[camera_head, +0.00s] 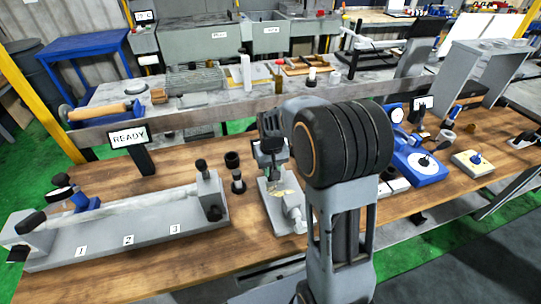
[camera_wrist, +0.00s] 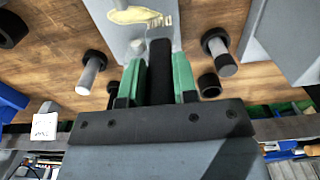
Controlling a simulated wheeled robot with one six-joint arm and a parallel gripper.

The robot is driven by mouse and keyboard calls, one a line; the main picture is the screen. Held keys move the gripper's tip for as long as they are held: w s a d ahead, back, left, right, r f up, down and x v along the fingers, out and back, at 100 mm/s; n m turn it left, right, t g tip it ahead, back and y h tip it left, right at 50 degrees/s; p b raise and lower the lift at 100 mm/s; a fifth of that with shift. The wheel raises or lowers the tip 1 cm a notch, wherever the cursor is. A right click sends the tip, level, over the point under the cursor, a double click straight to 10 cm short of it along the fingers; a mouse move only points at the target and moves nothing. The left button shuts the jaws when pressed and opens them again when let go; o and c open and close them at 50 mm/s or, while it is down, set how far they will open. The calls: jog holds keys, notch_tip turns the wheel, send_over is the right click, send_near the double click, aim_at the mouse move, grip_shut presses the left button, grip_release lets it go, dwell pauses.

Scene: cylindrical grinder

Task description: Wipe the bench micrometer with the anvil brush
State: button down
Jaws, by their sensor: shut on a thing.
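My gripper (camera_head: 271,160) points down over the middle of the bench. In the wrist view its green-padded fingers (camera_wrist: 160,80) are shut on the black handle of the anvil brush (camera_wrist: 160,62). The brush's pale bristles (camera_wrist: 158,20) point away from the fingers, beside a yellowish patch on a grey base. That grey base (camera_wrist: 110,30), seemingly the bench micrometer, also shows in the head view (camera_head: 272,212) below my gripper. The bristles are at or just above the patch; contact cannot be told. My arm hides part of the base's right side.
A long grey fixture (camera_head: 125,235) numbered 1 to 3 lies left, with a READY sign (camera_head: 129,138) behind it. A dark upright cylinder (camera_head: 236,175) stands close left of the base. Blue gauge equipment (camera_head: 422,165) is right. A grey rail (camera_head: 200,112) runs behind.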

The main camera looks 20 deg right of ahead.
jog(key=shift+r+p, duration=1.4)
jog(key=shift+r, duration=0.8)
